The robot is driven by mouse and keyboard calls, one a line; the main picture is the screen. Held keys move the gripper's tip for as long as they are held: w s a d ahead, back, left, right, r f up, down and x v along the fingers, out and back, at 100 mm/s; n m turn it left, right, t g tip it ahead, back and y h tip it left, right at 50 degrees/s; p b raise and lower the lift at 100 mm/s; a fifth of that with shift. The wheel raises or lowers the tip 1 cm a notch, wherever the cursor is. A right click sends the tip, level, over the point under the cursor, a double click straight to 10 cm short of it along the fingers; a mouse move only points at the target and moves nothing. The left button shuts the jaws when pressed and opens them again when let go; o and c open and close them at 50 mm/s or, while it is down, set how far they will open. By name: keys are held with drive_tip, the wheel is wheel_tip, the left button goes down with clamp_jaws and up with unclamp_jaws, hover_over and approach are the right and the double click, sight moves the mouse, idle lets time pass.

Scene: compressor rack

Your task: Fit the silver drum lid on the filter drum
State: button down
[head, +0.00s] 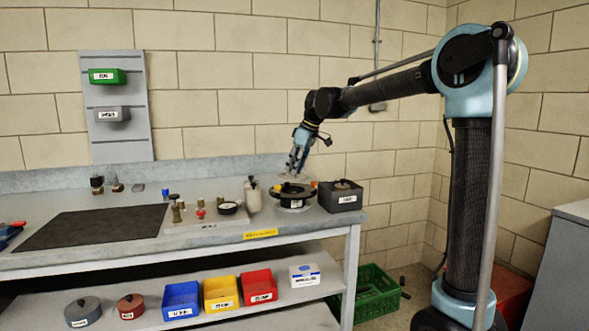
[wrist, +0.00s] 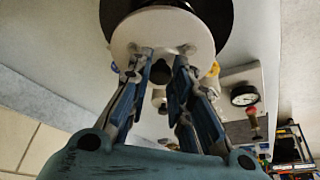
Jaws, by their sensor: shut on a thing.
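The filter drum (head: 292,203) stands near the right end of the bench, with a wide black flange and a white label. The silver drum lid (head: 289,178) shows as a pale disc just above it, under my gripper (head: 296,172). In the wrist view the lid (wrist: 190,27) is a round pale plate in front of a larger black disc. Whether the lid touches the drum cannot be told, as the fingers and lid hide the contact.
A dark grey labelled box (head: 341,197) stands close right of the drum. A pale bottle (head: 252,195), a gauge (head: 228,208) and brass fittings stand to the left. A black mat (head: 95,228) lies farther left. Bins and round canisters fill the shelf below.

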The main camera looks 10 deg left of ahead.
drive_tip(key=shift+f, duration=0.8)
idle(0.7)
drive_tip(key=shift+f, duration=1.15)
drive_tip(key=shift+f, duration=0.4)
drive_tip(key=c, duration=1.4)
unclamp_jaws()
drive_tip(key=shift+o, duration=0.2)
drive_tip(key=o, duration=0.4)
drive_tip(key=shift+r, duration=0.15)
